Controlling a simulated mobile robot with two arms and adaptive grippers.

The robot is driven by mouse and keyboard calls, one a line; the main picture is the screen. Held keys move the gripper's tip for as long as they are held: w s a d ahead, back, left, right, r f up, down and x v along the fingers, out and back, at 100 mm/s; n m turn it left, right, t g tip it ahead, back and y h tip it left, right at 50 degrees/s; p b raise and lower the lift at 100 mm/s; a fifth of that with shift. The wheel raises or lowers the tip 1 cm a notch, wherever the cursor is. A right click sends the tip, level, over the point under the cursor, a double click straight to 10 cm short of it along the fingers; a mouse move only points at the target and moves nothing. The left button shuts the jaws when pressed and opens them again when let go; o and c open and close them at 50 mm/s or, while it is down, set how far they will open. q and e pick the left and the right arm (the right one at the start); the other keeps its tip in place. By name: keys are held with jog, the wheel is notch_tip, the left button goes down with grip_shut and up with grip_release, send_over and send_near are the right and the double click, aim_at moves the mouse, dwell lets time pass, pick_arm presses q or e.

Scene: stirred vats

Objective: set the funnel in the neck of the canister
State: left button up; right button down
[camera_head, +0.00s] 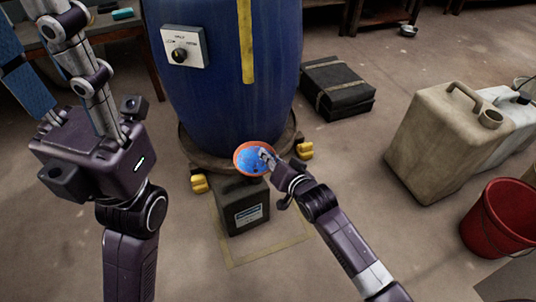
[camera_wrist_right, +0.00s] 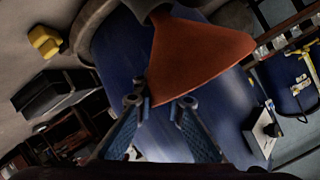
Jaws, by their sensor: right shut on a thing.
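The funnel (camera_head: 243,163) is orange-red, its wide mouth facing up and bluish inside, in front of the blue vat. My right gripper (camera_head: 266,156) is shut on its rim at the right side. In the right wrist view the funnel (camera_wrist_right: 200,58) is a cone with its rim edge between the fingertips (camera_wrist_right: 162,102). The dark grey canister (camera_head: 244,208) stands on the floor just below the funnel. The funnel hides its neck, so I cannot tell whether the spout is in it. My left gripper (camera_head: 45,65) is raised at the left, fingers apart, tips out of frame.
The blue vat (camera_head: 220,90) with a knob box (camera_head: 185,46) stands behind on a wheeled base with yellow feet (camera_head: 200,184). A black case (camera_head: 337,88), beige jerrycan (camera_head: 432,140) and red bucket (camera_head: 500,218) are to the right. Yellow tape (camera_head: 262,252) marks the floor.

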jog(key=shift+f, duration=0.45)
dwell(0.3)
jog(key=c, duration=1.9)
grip_release()
